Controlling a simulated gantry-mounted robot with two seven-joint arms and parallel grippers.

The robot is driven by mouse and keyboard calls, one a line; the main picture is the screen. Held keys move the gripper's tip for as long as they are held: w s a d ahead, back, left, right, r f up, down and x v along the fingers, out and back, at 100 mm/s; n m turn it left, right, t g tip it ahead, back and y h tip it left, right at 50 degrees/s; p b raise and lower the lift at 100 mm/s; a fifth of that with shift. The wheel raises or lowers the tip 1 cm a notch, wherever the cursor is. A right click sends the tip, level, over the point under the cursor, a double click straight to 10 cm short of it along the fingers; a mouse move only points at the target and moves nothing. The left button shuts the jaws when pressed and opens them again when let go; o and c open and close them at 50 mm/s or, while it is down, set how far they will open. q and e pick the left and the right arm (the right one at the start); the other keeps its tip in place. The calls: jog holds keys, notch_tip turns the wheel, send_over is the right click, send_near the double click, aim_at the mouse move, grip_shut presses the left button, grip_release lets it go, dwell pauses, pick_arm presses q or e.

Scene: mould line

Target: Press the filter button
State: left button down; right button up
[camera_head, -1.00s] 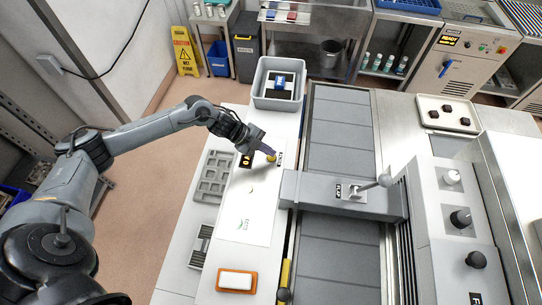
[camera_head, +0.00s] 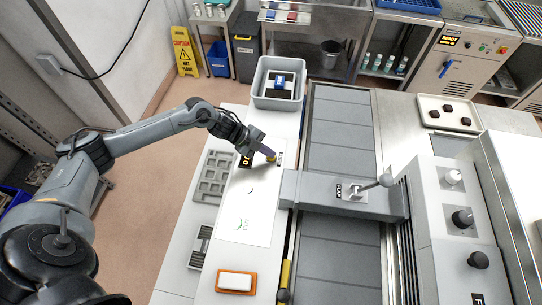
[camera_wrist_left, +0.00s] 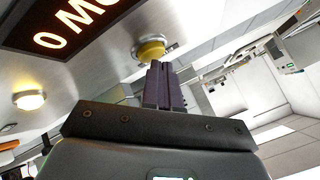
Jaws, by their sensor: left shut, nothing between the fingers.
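My left gripper (camera_head: 269,153) is shut and empty, its purple fingers pointing at a round yellow button (camera_head: 272,158) on the white panel. The left wrist view shows the fingertips (camera_wrist_left: 158,68) right at the near edge of the yellow button (camera_wrist_left: 151,50), which sits in a metal collar. I cannot tell whether they touch it or whether it is pushed in. A small black label (camera_head: 280,158) stands beside the button, too small to read. My right gripper is not in view.
A dark display (camera_head: 246,161) with lit orange characters is beside the button. The wrist view also shows a lit round lamp or button (camera_wrist_left: 29,100). A grey bin (camera_head: 262,97) stands behind the panel, a grey moulded tray (camera_head: 214,178) at its left, and the conveyor (camera_head: 340,130) at its right.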

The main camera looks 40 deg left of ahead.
pick_arm(q)
jog(key=shift+f, duration=0.3)
jog(key=shift+r, duration=0.15)
dwell(0.4)
jog(key=shift+r+p, duration=0.6)
jog(key=shift+r, duration=0.1)
jog(key=shift+r, duration=0.1)
jog(key=shift+r+p, duration=2.05)
jog(key=shift+r, duration=0.4)
